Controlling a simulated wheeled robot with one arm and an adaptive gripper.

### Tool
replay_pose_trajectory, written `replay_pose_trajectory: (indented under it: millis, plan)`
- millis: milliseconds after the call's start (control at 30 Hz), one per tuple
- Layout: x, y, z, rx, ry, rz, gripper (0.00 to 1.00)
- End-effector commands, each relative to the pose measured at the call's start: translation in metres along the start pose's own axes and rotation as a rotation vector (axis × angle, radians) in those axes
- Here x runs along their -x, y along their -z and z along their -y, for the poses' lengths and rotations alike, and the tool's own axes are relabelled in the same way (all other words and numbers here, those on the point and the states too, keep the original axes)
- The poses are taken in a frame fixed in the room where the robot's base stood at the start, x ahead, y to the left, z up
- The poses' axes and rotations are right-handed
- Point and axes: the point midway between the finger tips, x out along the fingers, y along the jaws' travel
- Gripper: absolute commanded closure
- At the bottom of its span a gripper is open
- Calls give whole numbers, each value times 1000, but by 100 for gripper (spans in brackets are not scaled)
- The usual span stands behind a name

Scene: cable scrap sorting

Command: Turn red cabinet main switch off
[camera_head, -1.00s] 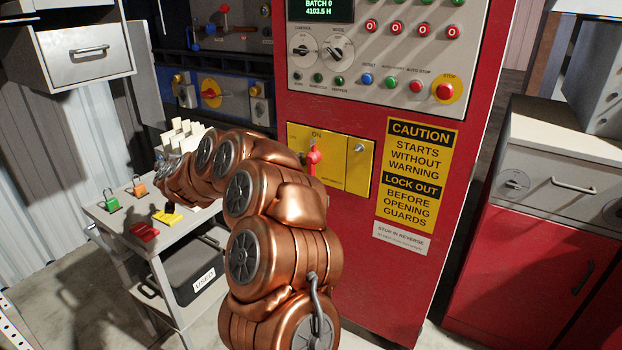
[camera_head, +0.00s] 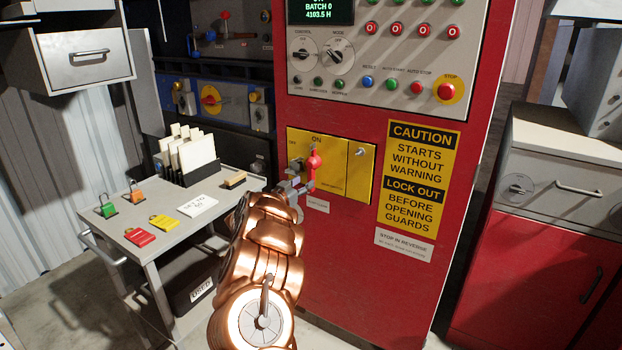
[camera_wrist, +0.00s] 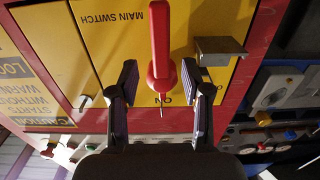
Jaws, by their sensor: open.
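The red main switch handle (camera_head: 314,162) is on a yellow panel (camera_head: 342,190) on the front of the red cabinet (camera_head: 360,270). It stands upright, in line with the ON mark above it. My gripper (camera_head: 299,186) is at the handle's lower left in the head view, partly hidden by my arm. In the wrist view, which is upside down, my gripper (camera_wrist: 160,74) is open. Its fingers are on either side of the red handle (camera_wrist: 160,45), with a visible gap on each side. Whether the handle lies at fingertip depth is hard to tell.
A grey metal bracket (camera_wrist: 218,48) sticks out of the panel beside the handle. A small knob (camera_head: 360,151) is on the panel's right part. A side table (camera_head: 165,262) with padlocks, tags and cards stands at left. Control buttons are above.

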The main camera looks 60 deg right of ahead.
Motion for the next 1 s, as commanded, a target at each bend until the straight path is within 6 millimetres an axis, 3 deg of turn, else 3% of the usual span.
replay_pose_trajectory:
  millis: [500, 1000]
  plan:
    - [-49, 0, 0, 3, 0, -1, 52]
    - [-60, 0, 1, 0, 4, 1, 52]
